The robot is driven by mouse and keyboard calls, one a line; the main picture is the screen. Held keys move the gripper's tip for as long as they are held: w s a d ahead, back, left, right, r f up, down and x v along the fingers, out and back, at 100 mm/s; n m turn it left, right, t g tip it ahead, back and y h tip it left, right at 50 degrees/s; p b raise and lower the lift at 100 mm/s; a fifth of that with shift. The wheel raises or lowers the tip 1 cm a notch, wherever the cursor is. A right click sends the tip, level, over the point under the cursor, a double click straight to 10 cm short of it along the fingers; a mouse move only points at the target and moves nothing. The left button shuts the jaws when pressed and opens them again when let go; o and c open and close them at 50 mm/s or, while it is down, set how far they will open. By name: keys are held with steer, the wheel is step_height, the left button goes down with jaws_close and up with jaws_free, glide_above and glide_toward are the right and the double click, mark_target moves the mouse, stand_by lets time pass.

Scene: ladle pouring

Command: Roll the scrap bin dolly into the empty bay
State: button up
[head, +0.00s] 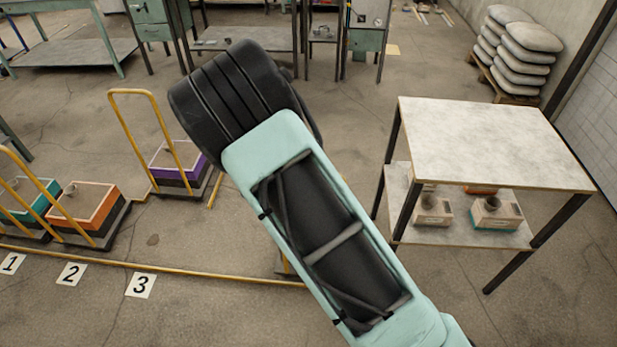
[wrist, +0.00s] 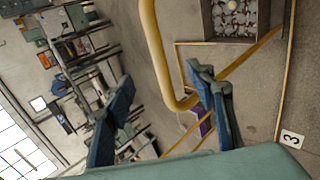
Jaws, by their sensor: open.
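My gripper (wrist: 160,74) is open in the wrist view, its two dark blue fingers apart. A thick yellow handle bar (wrist: 155,45) curves between them in the picture; whether it lies inside the jaws I cannot tell. A dark-walled bin of grey lumps (wrist: 237,20) is at the top of the wrist view, perhaps the scrap bin. In the head view, my arm hides the gripper and much of the floor. Dollies with teal (head: 32,202), orange (head: 85,207) and purple (head: 178,162) bins stand at left. Bare floor (head: 155,240) lies behind label 3 (head: 140,285).
Yellow floor lines (head: 215,273) mark the bays, with labels 1 (head: 12,263) and 2 (head: 70,273) in front. A two-level table (head: 485,140) stands at right. Stacked sacks (head: 518,55) are behind it. Benches stand at the back. The floor beside the table is clear.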

steer(key=b+x, duration=0.4)
steer(key=x, duration=0.3)
steer(key=shift+f, duration=0.2)
steer(key=shift+w+f, duration=0.2)
steer(key=shift+w, duration=0.2)
jaws_close()
